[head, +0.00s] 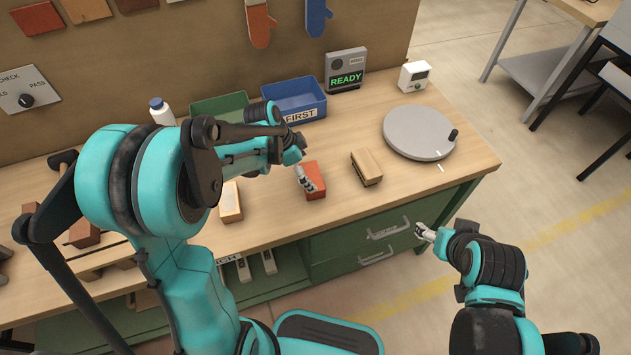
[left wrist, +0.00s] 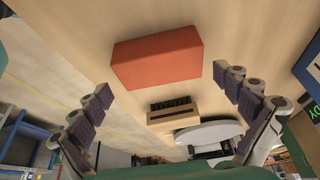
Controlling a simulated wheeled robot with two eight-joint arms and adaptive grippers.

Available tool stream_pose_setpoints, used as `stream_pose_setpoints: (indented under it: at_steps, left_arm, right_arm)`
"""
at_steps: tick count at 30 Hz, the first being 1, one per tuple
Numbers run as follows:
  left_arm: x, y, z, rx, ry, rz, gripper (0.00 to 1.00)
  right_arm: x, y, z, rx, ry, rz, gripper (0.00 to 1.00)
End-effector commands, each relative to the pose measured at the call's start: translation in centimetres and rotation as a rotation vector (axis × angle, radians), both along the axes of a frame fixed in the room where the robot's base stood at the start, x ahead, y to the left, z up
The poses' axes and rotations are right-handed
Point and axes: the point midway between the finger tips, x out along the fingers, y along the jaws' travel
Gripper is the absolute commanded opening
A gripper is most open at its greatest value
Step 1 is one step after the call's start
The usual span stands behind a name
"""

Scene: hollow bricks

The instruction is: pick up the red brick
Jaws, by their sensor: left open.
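The red brick (head: 315,181) lies on the wooden workbench (head: 290,221), near the front middle. In the left wrist view the red brick (left wrist: 158,58) shows whole, ahead of and between the spread fingers. My left gripper (head: 302,176) is at the brick's left side in the head view; I cannot tell whether it touches it. In the left wrist view my left gripper (left wrist: 165,100) is open with nothing between its fingers. My right gripper (head: 424,232) is off the bench's front edge, beside the green drawers; its finger state is too small to tell.
A tan brick with a dark top (head: 366,167) lies right of the red brick. A light wooden block (head: 230,202) lies left. A grey turntable (head: 419,132), blue bin (head: 294,99), green bin (head: 219,106) and READY display (head: 346,71) stand further back.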

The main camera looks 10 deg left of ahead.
Motion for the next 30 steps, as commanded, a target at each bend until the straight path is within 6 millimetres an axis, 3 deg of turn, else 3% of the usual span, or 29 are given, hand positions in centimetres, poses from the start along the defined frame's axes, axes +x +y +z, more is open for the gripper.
stream_pose_setpoints:
  at_steps: [6,14,20,30]
  left_arm:
    - [0.5,-1.1,-3.5,0.000,0.000,-0.001,1.00]
    - [0.6,-1.3,-3.6,0.000,0.000,0.001,1.00]
    - [0.6,-1.3,-3.6,0.000,0.000,0.001,0.47]
    - [0.6,-1.3,-3.1,0.000,0.000,0.001,0.45]
  right_arm:
    - [0.0,0.0,-2.0,0.000,0.000,0.000,0.66]
    - [0.0,0.0,-1.9,0.000,0.000,0.000,0.66]
    - [0.0,0.0,-1.9,0.000,0.000,0.000,0.66]
    - [0.0,0.0,-1.6,0.000,0.000,0.000,0.66]
